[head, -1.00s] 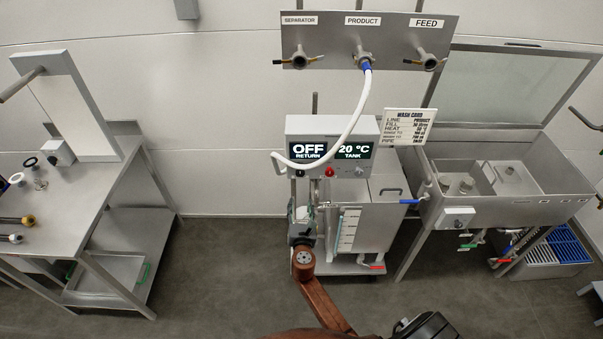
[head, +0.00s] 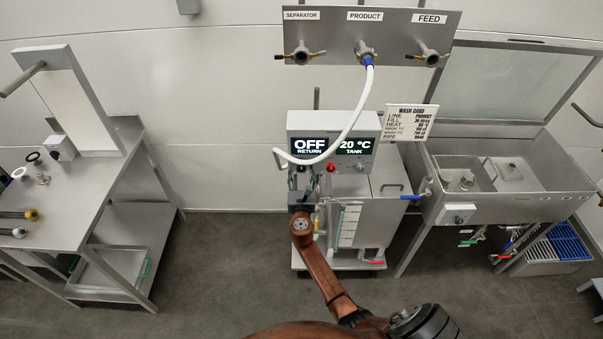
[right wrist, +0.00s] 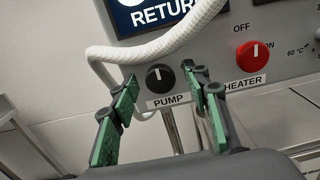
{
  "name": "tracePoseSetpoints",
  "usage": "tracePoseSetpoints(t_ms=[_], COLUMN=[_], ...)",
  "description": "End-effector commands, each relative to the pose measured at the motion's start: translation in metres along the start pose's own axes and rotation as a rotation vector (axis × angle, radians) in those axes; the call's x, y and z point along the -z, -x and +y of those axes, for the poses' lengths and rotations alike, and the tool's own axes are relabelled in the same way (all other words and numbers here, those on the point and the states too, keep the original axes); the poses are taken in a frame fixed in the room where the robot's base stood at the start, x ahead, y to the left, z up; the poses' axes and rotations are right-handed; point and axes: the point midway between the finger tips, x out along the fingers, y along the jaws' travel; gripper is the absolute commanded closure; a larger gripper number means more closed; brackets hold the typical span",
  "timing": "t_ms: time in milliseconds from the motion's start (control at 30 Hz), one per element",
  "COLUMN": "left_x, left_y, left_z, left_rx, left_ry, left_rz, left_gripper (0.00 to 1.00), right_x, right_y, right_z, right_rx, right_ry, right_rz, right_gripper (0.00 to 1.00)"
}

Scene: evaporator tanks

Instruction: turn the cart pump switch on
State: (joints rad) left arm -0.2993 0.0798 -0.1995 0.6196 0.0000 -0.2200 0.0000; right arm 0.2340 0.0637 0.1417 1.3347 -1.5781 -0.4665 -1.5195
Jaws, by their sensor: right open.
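The pump switch is a black knob (right wrist: 160,77) above the PUMP label on the cart's control box (head: 362,125). Its white mark points up and slightly left. In the head view, the knob (head: 301,168) is small, just above my right gripper (head: 302,182). In the right wrist view, my right gripper (right wrist: 162,84) is open, with green-padded fingers on the left and right of the knob. The fingers appear nearer the camera than the knob; I cannot tell whether they touch it. The display (head: 309,149) reads OFF, RETURN. My left gripper is out of view.
A red HEATER knob (right wrist: 255,54) is right of the pump knob. A white hose (head: 352,118) hangs across the box front and passes just above the pump knob. A steel table (head: 75,200) stands left, a sink (head: 500,207) right. Open floor lies left of the cart.

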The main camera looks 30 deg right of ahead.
Motion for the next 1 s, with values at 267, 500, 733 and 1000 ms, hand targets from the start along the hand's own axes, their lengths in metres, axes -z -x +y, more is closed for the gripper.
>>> tracePoseSetpoints(t_ms=[267, 500, 733, 1000], left_x=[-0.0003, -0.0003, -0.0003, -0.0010], left_y=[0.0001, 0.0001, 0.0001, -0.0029], left_z=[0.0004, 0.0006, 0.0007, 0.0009], left_rx=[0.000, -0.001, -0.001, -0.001], left_ry=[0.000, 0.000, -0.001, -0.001], left_rz=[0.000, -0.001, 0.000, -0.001], left_gripper=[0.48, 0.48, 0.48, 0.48], right_x=[-0.0001, -0.0001, 0.0000, 0.0007], right_y=[0.0003, 0.0004, 0.0005, 0.0005], right_z=[0.0001, 0.0001, 0.0000, -0.0001], right_rx=[0.000, 0.000, 0.000, 0.000], right_ry=[-0.001, -0.001, -0.001, -0.037], right_rz=[0.000, 0.000, 0.000, 0.000], right_gripper=[0.67, 0.83, 0.97, 0.97])
